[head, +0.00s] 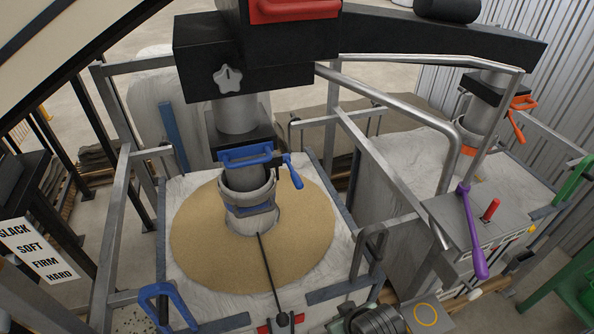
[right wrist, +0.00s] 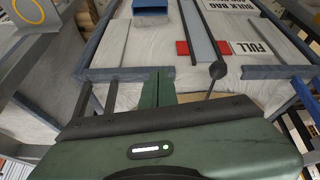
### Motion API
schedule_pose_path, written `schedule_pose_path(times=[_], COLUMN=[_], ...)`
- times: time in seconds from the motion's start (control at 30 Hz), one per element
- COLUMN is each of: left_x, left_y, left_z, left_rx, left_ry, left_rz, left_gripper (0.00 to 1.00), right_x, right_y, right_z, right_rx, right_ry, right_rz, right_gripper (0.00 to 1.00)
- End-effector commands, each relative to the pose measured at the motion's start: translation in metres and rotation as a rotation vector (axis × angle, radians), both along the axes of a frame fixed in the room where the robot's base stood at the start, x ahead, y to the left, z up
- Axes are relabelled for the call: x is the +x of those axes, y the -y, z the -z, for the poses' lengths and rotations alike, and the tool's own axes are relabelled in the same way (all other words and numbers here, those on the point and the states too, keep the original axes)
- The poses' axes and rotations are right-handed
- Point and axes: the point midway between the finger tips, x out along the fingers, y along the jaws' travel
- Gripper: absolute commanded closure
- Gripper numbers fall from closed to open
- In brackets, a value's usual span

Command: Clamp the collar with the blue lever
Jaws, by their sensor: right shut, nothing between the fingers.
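The blue lever (head: 292,172) hangs at the right side of a blue bracket (head: 245,155) on the filling spout. The grey collar (head: 247,192) rings the spout just below, over the sandy mound in the white bag; a blue band (head: 258,209) shows under it. I cannot tell from the picture whether the collar is clamped. My right gripper (right wrist: 158,84) shows in the right wrist view, its green fingers shut together and empty, near the bag's front frame. The lever and collar are not in that view. My left gripper is not in view.
A second spout has an orange lever (head: 518,127). A purple lever (head: 472,230) and a red lever (head: 490,210) stand on the grey box at right. Metal rails surround the bag. A black rod with a ball end (head: 283,319) reaches toward the front edge.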

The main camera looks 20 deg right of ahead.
Motion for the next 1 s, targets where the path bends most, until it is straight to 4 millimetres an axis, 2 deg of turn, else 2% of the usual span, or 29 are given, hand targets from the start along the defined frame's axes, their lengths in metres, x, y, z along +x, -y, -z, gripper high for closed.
schedule_pose_path(times=[0.03,0.3,0.4,0.5,0.63,0.77,1.0], left_x=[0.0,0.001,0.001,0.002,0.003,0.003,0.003], left_y=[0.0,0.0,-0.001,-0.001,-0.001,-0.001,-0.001], left_z=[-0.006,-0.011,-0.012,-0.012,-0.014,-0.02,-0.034], left_rx=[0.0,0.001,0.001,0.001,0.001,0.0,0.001], left_ry=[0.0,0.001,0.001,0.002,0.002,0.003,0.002], left_rz=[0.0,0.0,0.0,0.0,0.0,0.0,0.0], left_gripper=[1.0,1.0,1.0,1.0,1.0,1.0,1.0], right_x=[0.025,0.159,0.197,0.218,0.231,0.245,0.29], right_y=[-0.002,-0.013,-0.019,-0.023,-0.025,-0.025,-0.024], right_z=[-0.036,-0.168,-0.21,-0.238,-0.249,-0.246,-0.233], right_rx=[0.003,-0.017,-0.028,-0.038,-0.043,-0.043,-0.044], right_ry=[0.084,0.552,0.701,0.797,0.836,0.835,0.832], right_rz=[0.006,0.017,0.014,0.011,0.007,0.006,0.007], right_gripper=[1.0,1.0,1.0,1.0,1.0,1.0,1.0])
